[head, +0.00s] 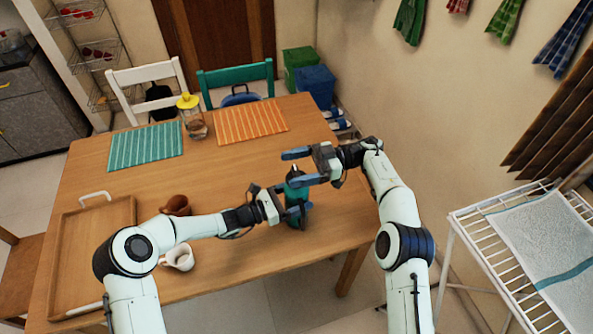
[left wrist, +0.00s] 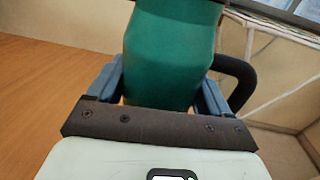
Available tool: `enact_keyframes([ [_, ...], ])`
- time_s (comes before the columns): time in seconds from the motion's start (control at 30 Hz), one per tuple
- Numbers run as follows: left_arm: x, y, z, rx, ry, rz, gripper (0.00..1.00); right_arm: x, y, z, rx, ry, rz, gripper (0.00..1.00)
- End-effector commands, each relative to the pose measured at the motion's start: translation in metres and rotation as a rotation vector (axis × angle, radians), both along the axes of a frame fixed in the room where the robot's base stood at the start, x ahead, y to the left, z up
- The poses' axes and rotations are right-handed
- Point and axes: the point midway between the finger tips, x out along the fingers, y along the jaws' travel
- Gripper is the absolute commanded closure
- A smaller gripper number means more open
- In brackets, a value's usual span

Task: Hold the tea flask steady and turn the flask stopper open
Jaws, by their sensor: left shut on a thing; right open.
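The green tea flask (head: 292,205) stands upright near the right front edge of the table. In the left wrist view the flask body (left wrist: 168,55) fills the middle, with a dark band at its top and a black handle (left wrist: 236,80) on its right. My left gripper (head: 283,208) is shut on the flask body, one finger on each side. My right gripper (head: 305,166) is open at the height of the flask's top, its fingers pointing left. The flask stopper (head: 296,174) is dark and partly hidden by the right gripper; I cannot tell whether the fingers touch it.
A brown clay pot (head: 176,204) and a white mug (head: 180,258) stand left of the flask, close to my left arm. A wooden tray (head: 68,262) lies at the left. A yellow-lidded jar (head: 198,128) stands by a teal mat (head: 146,146) and an orange mat (head: 251,123). The table's middle is clear.

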Motion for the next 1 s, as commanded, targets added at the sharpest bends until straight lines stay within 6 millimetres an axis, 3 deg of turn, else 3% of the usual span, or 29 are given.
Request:
enact_keyframes([
  [0.2, 0.000, 0.000, -0.002, 0.002, 0.004, 0.000, 0.71, 0.000, 0.000, 0.046, 0.001, -0.008, 0.000, 0.15],
  [0.4, 0.000, 0.000, -0.002, 0.001, 0.004, 0.000, 0.71, 0.000, 0.001, 0.074, 0.002, -0.005, 0.000, 0.15],
  [0.9, 0.000, 0.000, -0.002, 0.001, 0.004, 0.001, 0.71, 0.000, 0.000, 0.083, 0.003, -0.002, 0.000, 0.15],
  [0.93, 0.000, 0.000, -0.002, 0.001, 0.004, 0.001, 0.11, 0.000, 0.000, 0.083, 0.003, -0.002, 0.000, 0.15],
  [0.97, 0.000, 0.000, -0.002, 0.001, 0.004, 0.001, 0.01, 0.000, 0.000, 0.083, 0.002, -0.003, 0.000, 0.15],
  [1.0, 0.000, 0.000, -0.001, 0.001, 0.004, 0.001, 0.00, 0.000, 0.000, 0.083, 0.003, -0.002, 0.000, 0.15],
])
